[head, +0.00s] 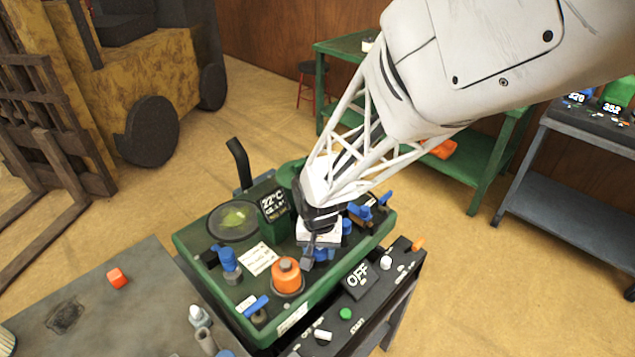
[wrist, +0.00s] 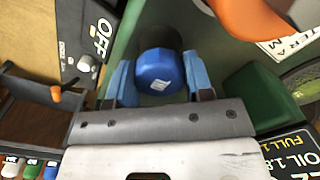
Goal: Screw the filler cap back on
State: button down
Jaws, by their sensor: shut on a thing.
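A blue cap (wrist: 160,72) with a small white mark on top sits between the two blue finger pads of my gripper (wrist: 160,82) in the wrist view. The gripper is shut on it. A dark round part shows just behind the cap; I cannot tell whether the cap is seated on a neck. In the head view my gripper (head: 314,254) points down over the green mower housing (head: 190,250), right of an orange domed part (head: 287,276). The wrist and fingers mostly hide the held cap there.
Other blue-topped parts (head: 230,262) and a round window (head: 233,220) crowd the housing. A control panel with an OFF display (head: 358,280) runs along the front right.

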jog(key=shift+m, duration=1.9)
jog(key=c, duration=1.9)
grip_release()
jog(key=m, duration=0.3)
jog(key=shift+m, duration=1.4)
grip_shut()
